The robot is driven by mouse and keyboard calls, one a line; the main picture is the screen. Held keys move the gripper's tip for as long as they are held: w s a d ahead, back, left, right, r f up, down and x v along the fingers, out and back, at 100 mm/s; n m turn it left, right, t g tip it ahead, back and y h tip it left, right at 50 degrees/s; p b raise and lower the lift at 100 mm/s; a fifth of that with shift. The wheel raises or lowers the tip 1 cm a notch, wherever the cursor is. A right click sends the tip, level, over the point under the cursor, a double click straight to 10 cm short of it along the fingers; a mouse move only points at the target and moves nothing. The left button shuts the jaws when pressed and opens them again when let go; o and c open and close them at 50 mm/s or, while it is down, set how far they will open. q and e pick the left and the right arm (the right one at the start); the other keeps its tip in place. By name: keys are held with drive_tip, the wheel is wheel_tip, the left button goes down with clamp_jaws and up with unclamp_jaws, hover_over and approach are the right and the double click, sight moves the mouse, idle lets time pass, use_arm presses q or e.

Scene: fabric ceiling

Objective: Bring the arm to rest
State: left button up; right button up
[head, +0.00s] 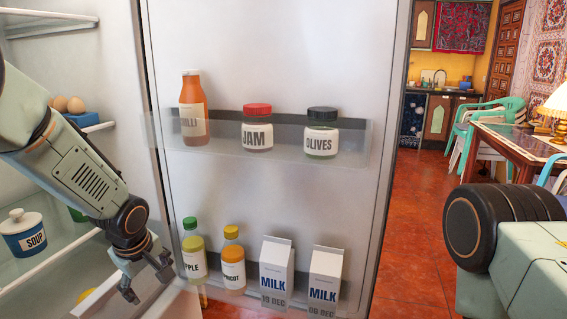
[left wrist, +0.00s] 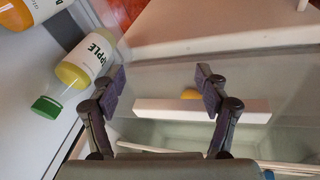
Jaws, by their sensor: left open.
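My left gripper (head: 147,280) is open and empty in front of the open fridge, at the lower left of the head view. Its two fingers stand apart in the left wrist view (left wrist: 160,88), with nothing between the tips. The apple juice bottle (head: 193,250) stands in the lower door shelf just right of the gripper, apart from it. It also shows at the left of the left wrist view (left wrist: 88,60). My right gripper is outside both views; a dark rounded part of my body (head: 490,225) shows at the right.
The fridge door (head: 270,60) stands open. Its upper shelf holds a chilli bottle (head: 193,110), jam (head: 257,130) and olives (head: 321,135). The lower one also holds an apricot bottle (head: 233,262) and two milk cartons (head: 276,270). Inside are a soup pot (head: 24,235) and eggs (head: 68,104).

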use_arm(q)
drive_tip(key=s+d+f+m+h+b, duration=0.1)
drive_tip(key=s+d+f+m+b, duration=0.15)
drive_tip(key=s+f+m, duration=0.4)
drive_tip(key=s+d+f+m+h+b, duration=0.1)
drive_tip(key=s+d+f+m, duration=0.25)
drive_tip(key=s+f, duration=0.55)
drive_tip(key=s+f+g+b, duration=0.1)
drive_tip(key=s+f, duration=0.3)
drive_tip(key=s, duration=0.3)
drive_tip(key=s+f+m+g+b, duration=0.1)
drive_tip(key=s+f, duration=0.3)
drive_tip(key=s, duration=0.4)
drive_tip(key=s+f+g+y+b, duration=0.1)
drive_tip(key=s+f, duration=0.4)
drive_tip(key=s, duration=0.2)
drive_tip(key=shift+s+g+b, duration=0.3)
drive_tip(key=shift+s+b, duration=0.05)
drive_tip(key=shift+b, duration=0.05)
drive_tip(key=shift+a, duration=0.1)
drive_tip(key=shift+f, duration=0.1)
